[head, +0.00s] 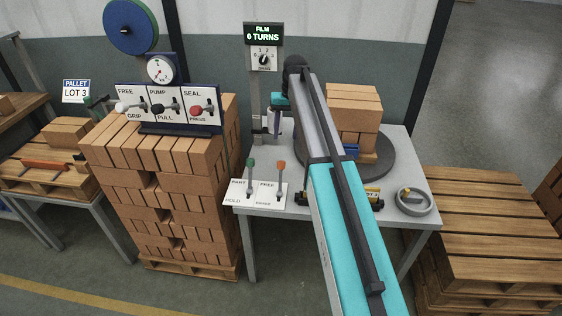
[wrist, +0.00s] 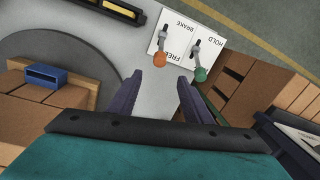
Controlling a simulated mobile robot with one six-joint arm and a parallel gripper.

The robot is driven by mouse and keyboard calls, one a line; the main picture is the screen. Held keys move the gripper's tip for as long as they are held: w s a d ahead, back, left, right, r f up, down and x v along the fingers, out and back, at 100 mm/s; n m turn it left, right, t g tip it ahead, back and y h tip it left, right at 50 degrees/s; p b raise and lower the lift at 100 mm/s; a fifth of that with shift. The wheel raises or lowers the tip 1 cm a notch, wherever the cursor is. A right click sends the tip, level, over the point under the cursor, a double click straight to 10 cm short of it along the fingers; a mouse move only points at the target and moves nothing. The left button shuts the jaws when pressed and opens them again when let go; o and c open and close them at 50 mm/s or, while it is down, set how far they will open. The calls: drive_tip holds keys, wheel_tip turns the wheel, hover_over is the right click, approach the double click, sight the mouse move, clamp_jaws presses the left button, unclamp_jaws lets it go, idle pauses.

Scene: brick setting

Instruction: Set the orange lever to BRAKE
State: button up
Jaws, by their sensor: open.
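The orange lever (head: 282,165) stands on a white plate at the front left of the grey table. Its knob is at the FREE end of its slot, with BRAKE at the near end. In the wrist view the orange knob (wrist: 160,60) appears just beyond my fingertips, beside the FREE label, with BRAKE farther up. My gripper (wrist: 160,80) is open and empty, its two dark purple fingers apart. In the head view my gripper (head: 275,128) hangs behind the lever plate, partly hidden by my arm. I see no contact with the lever.
A green lever (head: 251,164), marked PART and HOLD, stands close beside the orange one; its knob (wrist: 200,74) is near the other finger. A turntable (head: 387,160) with stacked bricks (head: 353,110) is to the right. A tall brick stack (head: 170,185) stands left.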

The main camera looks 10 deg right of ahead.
sight(281, 162)
drive_tip(key=shift+f, duration=0.1)
drive_tip(key=shift+a+f+p, duration=0.25)
drive_tip(key=shift+f+p, duration=0.3)
drive_tip(key=shift+f, duration=1.7)
drive_tip(key=shift+a+f+p, duration=0.25)
drive_tip(key=shift+f+p, duration=0.35)
drive_tip(key=shift+f, duration=1.7)
drive_tip(key=shift+a+f+p, duration=0.25)
drive_tip(key=shift+f+p, duration=0.3)
drive_tip(key=shift+f, duration=1.7)
drive_tip(key=shift+c, duration=0.4)
clamp_jaws()
